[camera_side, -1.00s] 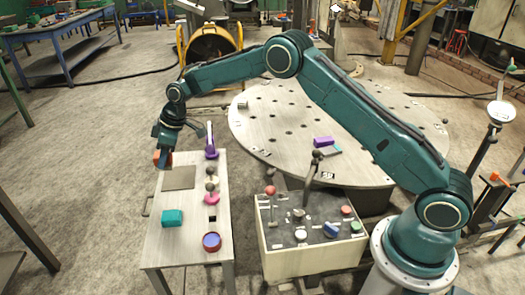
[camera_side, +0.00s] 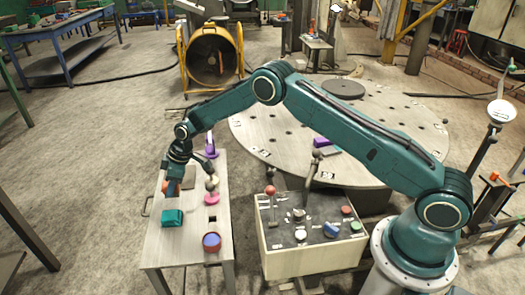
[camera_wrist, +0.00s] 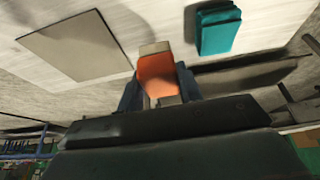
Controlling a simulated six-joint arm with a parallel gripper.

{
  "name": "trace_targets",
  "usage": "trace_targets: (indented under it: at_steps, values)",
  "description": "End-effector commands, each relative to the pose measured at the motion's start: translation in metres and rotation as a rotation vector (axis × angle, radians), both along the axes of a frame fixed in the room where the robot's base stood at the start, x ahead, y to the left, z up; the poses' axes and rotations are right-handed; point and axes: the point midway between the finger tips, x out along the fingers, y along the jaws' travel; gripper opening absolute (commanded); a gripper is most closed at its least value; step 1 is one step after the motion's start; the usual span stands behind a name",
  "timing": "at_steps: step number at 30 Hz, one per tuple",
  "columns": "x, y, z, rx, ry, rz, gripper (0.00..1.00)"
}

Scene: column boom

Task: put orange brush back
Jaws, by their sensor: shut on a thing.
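The orange brush (camera_wrist: 157,75) is between the fingers of my gripper (camera_wrist: 158,92) in the wrist view, with a pale block-like part at its top. My gripper (camera_side: 174,184) is shut on it. In the side view, only a small orange patch of the brush (camera_side: 170,189) shows beside the fingers, over the left part of the narrow table (camera_side: 190,250), beyond the teal block (camera_side: 172,218). I cannot tell whether the brush touches the table. The teal block also shows in the wrist view (camera_wrist: 218,30), right of the brush.
A grey square plate (camera_wrist: 76,45) lies left of the brush in the wrist view. A pink-based knobbed piece (camera_side: 211,198) and a blue-and-orange round container (camera_side: 211,242) stand along the table's right side. A purple item (camera_side: 210,146) is farther back. A control box (camera_side: 310,245) stands to the right.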

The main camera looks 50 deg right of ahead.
Motion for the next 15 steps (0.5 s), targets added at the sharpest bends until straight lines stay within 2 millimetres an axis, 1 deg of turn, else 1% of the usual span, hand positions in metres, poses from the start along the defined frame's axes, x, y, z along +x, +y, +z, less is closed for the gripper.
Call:
trace_targets:
  at_steps: [3, 8, 11, 15]
  values:
    - [0.0, 0.0, -0.015, 0.0, 0.002, -0.001, 0.0]
    - [0.0, 0.0, -0.031, 0.0, 0.0, 0.0, 0.0]
    - [0.0, 0.0, -0.035, 0.0, 0.0, 0.001, 0.0]
    - [0.0, 0.0, -0.035, 0.0, -0.001, 0.001, 0.0]
